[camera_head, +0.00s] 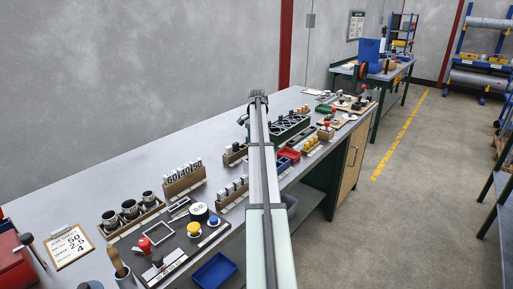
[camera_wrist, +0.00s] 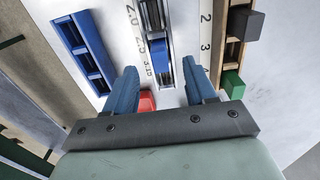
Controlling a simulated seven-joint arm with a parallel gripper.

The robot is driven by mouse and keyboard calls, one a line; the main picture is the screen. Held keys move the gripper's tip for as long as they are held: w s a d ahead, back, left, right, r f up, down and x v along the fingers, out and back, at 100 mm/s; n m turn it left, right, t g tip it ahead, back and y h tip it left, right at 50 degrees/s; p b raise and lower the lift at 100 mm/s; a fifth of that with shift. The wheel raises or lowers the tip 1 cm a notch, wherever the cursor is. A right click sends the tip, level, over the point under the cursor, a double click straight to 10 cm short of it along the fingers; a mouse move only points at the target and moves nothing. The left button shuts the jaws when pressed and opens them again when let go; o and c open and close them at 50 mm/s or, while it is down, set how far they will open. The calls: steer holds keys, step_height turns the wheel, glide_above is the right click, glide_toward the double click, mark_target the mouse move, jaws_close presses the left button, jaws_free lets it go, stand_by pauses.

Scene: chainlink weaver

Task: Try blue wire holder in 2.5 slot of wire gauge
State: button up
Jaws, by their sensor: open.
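In the wrist view my gripper (camera_wrist: 160,66) is open, with its two blue fingers apart. A small blue block (camera_wrist: 163,72), which looks like the blue wire holder, lies between the fingertips at the near end of a grey slotted channel. I see no finger closed on it. The channel belongs to what looks like the wire gauge (camera_wrist: 184,40), a white plate marked 2.0, 2.5 and 3.15 on the left and 2, 3, 4 on the right. I cannot tell which slot the block is at. In the head view my gripper (camera_head: 258,97) is at the arm's far end, its jaws unclear.
A blue slotted tray (camera_wrist: 82,50) lies left of the gauge. A wooden rack (camera_wrist: 226,58) with a black block (camera_wrist: 245,23) and a green block (camera_wrist: 233,84) stands on the right. A red piece (camera_wrist: 147,101) sits near the left finger. The workbench (camera_head: 150,160) is crowded along its front.

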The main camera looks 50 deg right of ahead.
step_height(320, 180, up, 10)
stand_by(0.4)
steer(key=shift+d, duration=0.1)
stand_by(0.4)
